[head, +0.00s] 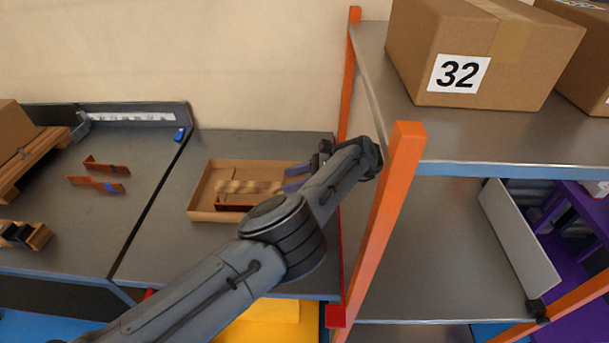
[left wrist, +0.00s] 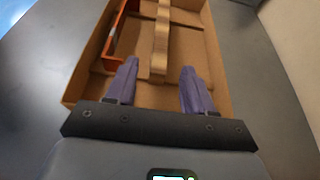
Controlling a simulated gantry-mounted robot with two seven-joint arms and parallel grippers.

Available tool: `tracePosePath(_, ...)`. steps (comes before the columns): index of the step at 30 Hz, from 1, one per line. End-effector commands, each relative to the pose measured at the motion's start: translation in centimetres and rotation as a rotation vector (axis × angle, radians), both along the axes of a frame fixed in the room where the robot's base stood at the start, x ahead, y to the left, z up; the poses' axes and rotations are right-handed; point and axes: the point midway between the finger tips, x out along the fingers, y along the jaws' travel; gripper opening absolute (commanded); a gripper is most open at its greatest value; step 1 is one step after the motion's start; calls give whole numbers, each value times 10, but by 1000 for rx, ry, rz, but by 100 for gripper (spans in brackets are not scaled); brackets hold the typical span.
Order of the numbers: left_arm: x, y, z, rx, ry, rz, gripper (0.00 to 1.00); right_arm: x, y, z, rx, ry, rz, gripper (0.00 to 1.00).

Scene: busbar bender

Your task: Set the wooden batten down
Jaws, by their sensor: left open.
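The wooden batten (head: 248,187) lies in a shallow open cardboard box on the grey table. In the left wrist view the batten (left wrist: 161,38) runs lengthwise in the box, with its near end close to the gap between my fingers. My left gripper (head: 297,178) is at the right side of the box in the head view. In the left wrist view my left gripper (left wrist: 157,84) is open, its two purple fingers apart with nothing clamped between them. My arm hides part of the box's front right. My right gripper is not seen.
The cardboard box (head: 202,215) also holds an orange-brown bent bar (left wrist: 122,30) beside the batten. An orange shelf post (head: 383,215) stands right of my arm. A carton marked 32 (head: 420,55) sits on the upper shelf. Copper-coloured bent pieces (head: 97,184) lie on the left table.

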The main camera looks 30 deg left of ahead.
Motion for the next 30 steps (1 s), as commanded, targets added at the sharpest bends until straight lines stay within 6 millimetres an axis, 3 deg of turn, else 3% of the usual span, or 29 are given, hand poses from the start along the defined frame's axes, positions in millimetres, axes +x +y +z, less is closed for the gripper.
tracePosePath(12, 15, -24, 11, -1, 1, 3, 53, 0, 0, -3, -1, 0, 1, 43)
tracePosePath(30, 16, -23, 16, 3, -2, 6, 53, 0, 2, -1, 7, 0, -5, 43)
